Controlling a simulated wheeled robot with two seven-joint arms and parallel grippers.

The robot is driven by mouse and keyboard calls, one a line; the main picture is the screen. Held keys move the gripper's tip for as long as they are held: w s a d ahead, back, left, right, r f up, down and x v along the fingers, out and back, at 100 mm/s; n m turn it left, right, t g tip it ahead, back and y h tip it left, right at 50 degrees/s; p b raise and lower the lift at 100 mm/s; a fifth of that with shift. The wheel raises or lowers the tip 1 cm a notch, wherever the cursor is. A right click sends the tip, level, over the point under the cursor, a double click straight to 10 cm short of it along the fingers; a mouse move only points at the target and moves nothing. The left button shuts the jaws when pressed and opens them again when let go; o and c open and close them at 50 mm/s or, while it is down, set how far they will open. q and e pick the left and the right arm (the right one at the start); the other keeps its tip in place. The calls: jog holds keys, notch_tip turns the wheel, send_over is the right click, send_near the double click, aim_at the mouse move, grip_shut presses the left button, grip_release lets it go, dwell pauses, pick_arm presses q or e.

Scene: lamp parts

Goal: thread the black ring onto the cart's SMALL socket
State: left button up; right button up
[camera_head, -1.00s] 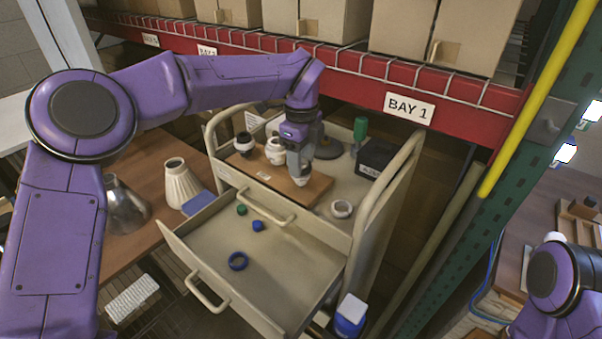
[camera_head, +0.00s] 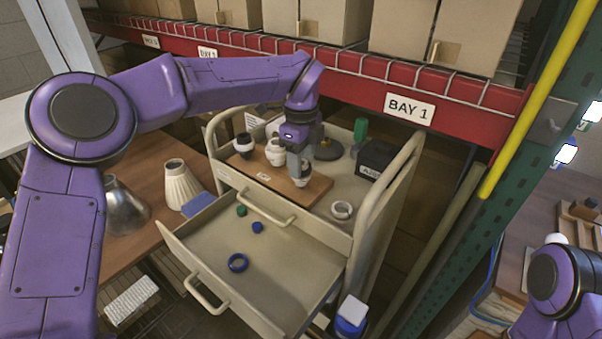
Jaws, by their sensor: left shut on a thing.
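A wooden board (camera_head: 262,177) on the cart top carries several pale sockets. One socket (camera_head: 243,145) at the left has a black band, and another pale socket (camera_head: 275,152) stands beside it. My left gripper (camera_head: 302,170) points down over a smaller pale socket (camera_head: 303,183) near the board's right end. It is shut on what looks like the black ring, a dark band between the fingers, mostly hidden. I cannot tell whether the ring is around the socket or just above it. My right gripper is out of view; only part of that arm shows at lower right.
A pale ring-shaped part (camera_head: 341,210) and a black box (camera_head: 376,158) are on the cart top, with a green-handled tool (camera_head: 360,130). The red shelf beam (camera_head: 345,85) runs behind.

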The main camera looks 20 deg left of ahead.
pick_arm(q)
jog(key=shift+s+f, duration=0.15)
jog(key=shift+f, duration=0.2)
jog(key=shift+c, duration=0.4)
jog(key=shift+r+m+p, duration=0.1)
jog(key=shift+m+p, duration=0.2)
jog(key=shift+m, duration=0.4)
jog(key=shift+m+p, duration=1.9)
jog(key=shift+m, duration=0.5)
jog(key=shift+f+m, duration=0.25)
jog(key=shift+m, duration=0.15)
jog(key=shift+s, duration=0.1)
